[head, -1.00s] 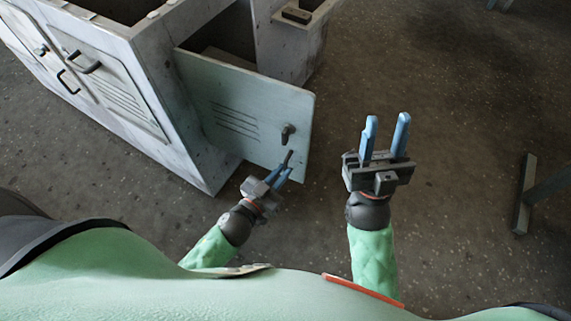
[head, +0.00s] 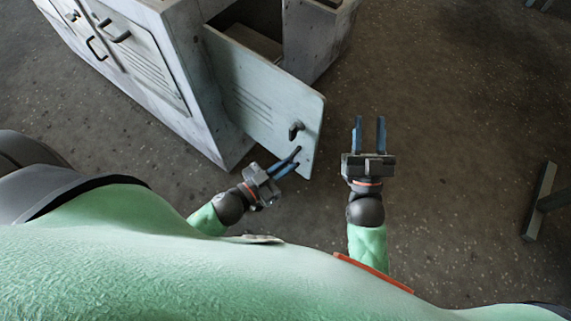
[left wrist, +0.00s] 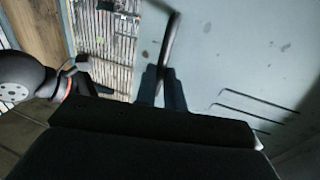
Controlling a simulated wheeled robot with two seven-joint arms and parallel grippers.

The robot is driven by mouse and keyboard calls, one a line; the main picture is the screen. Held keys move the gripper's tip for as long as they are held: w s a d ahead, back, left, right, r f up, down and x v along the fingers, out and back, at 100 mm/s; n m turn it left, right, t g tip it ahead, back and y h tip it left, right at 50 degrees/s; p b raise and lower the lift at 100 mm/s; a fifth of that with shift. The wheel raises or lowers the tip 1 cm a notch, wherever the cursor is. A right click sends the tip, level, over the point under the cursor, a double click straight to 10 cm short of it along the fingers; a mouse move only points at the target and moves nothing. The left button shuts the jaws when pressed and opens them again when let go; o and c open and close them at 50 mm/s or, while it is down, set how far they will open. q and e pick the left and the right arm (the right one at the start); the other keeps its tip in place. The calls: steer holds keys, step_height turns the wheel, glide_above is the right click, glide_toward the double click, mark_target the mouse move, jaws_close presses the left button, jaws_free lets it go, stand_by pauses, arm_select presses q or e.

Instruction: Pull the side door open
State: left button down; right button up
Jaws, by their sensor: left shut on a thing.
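The side door (head: 268,100) is a pale grey-green panel with slots. It stands open, swung out from the grey housing (head: 185,60), with the dark interior showing behind it. A dark latch (head: 296,130) sits near its free edge. My left gripper (head: 290,163) is at the lower free corner of the door, shut on the door handle. In the left wrist view the handle (left wrist: 169,40) is a dark bar running down between the fingers, with the pale door panel behind it. My right gripper (head: 369,135) is open and empty, to the right of the door and apart from it.
Another closed, louvred door with a dark handle (head: 113,31) is on the housing's left face. A dark metal foot (head: 538,200) stands on the floor at the right. The speckled floor right of the housing is largely clear.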

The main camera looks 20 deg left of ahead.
arm_select(q)
steer(key=c, duration=1.5)
jaws_free()
steer(key=shift+s, duration=0.1)
